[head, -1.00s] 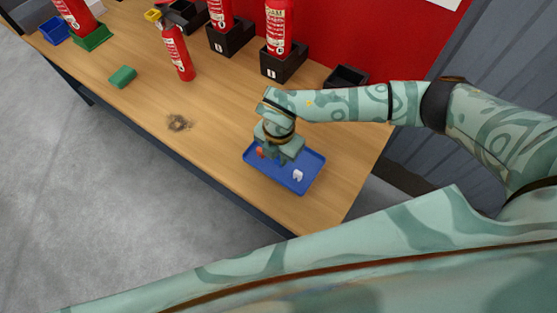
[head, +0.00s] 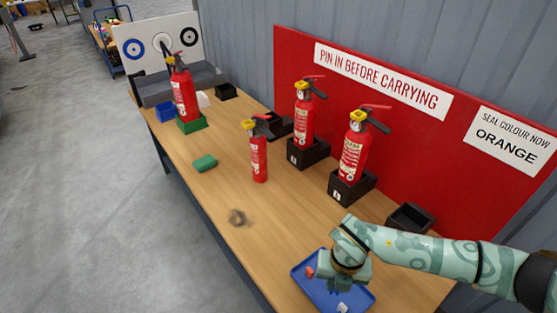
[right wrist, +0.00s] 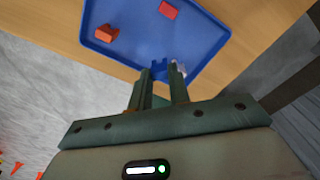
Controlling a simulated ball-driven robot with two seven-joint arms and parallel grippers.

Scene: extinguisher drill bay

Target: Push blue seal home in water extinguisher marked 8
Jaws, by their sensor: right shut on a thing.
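My right gripper (head: 338,282) is over the blue tray (head: 358,296) at the table's near right end. In the right wrist view its fingers (right wrist: 161,74) are shut on a small blue piece, the blue seal (right wrist: 159,67), which blends with the tray's blue. Red extinguishers with yellow tops stand on the table: one in the middle (head: 259,158), two in black stands (head: 303,118) (head: 354,150), one in a green holder (head: 183,95). The stand labels are too small to read surely, so I cannot tell which is marked 8. My left gripper is out of view.
Orange seals (right wrist: 107,33) (right wrist: 169,10) and a white piece (head: 342,308) lie in the tray. An empty black stand (head: 411,218) is behind it. A green block (head: 205,163) and a dark mark (head: 238,217) are on the table. The red board's sign (head: 515,140) reads "SEAL COLOUR NOW ORANGE".

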